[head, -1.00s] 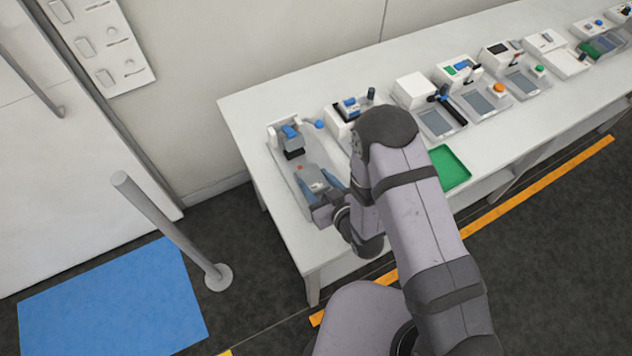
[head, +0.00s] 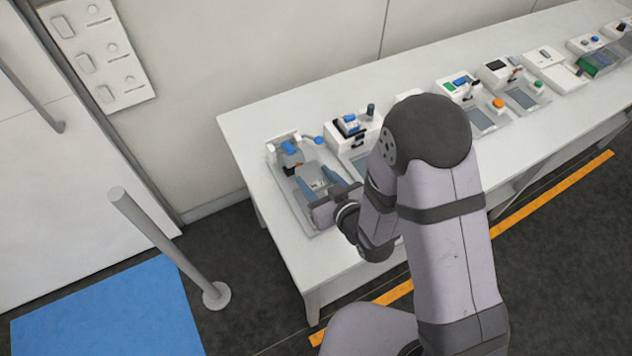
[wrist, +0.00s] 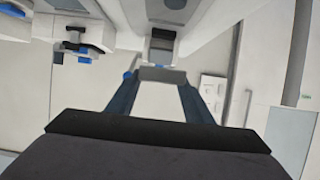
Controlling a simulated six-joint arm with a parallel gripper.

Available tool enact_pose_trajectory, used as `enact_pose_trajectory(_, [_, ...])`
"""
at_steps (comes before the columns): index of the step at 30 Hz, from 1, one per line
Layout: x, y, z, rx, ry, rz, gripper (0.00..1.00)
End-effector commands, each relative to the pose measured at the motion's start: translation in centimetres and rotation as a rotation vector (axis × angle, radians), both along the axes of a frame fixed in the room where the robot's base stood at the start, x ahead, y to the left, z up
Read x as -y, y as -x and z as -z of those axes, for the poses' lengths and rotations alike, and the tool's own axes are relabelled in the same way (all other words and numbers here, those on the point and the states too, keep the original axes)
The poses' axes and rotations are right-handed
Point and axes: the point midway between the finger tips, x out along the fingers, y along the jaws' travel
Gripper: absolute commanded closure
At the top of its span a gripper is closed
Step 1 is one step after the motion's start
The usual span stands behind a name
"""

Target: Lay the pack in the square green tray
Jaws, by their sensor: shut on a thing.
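My gripper (head: 318,182) is at the left end of the long white table, over the grey tray of the leftmost station.
The leftmost station (head: 288,147) has a blue-topped part just past my fingers. A second station (head: 352,126) with blue and black parts stands to its right, and several more line the table (head: 330,270). A grey post (head: 165,245) stands on the floor at left.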

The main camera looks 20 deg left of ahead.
Motion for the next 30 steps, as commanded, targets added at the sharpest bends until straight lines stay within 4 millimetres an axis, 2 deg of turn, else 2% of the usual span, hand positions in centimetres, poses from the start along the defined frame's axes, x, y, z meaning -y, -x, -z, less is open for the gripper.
enact_pose_trajectory(8, [0.2, -0.2, 0.0, 0.002, -0.001, 0.006, 0.83])
enact_pose_trajectory(14, [2.6, -2.2, 0.9, 0.003, -0.003, 0.071, 0.83])
enact_pose_trajectory(17, [5.0, -4.2, 1.2, 0.006, -0.004, 0.138, 0.83])
enact_pose_trajectory(20, [8.4, -6.7, 1.2, 0.008, -0.006, 0.223, 0.83])
enact_pose_trajectory(24, [14.1, -10.3, 0.5, 0.012, -0.005, 0.356, 0.83])
enact_pose_trajectory(30, [22.7, -14.1, -1.5, 0.012, -0.004, 0.541, 0.83])
